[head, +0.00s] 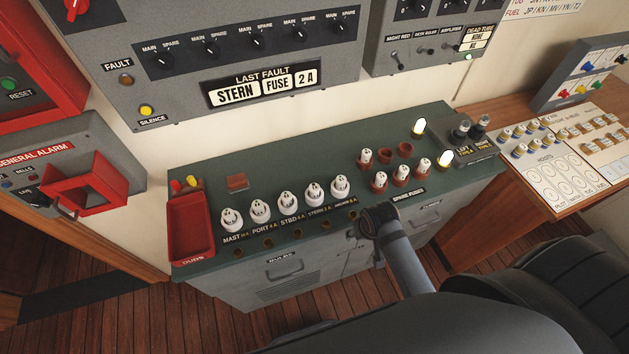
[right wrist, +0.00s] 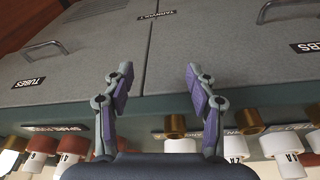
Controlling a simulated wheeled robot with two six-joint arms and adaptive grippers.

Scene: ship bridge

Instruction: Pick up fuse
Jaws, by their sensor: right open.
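White fuses stand in a row of labelled holders on the green console top, among them the STERN fuse (head: 313,192) and the MAST fuse (head: 231,219). Spare fuses with red-brown bases (head: 379,179) stand to their right, beside empty red-brown sockets (head: 404,149). My right arm reaches the console's front edge; its fingers cannot be made out in the head view. In the right wrist view my right gripper (right wrist: 157,88) is open and empty before the cabinet front. My left gripper is not in view.
A panel display (head: 262,85) reads LAST FAULT, STERN FUSE 2 A. A red DUDS tray (head: 190,235) is at the console's left end.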

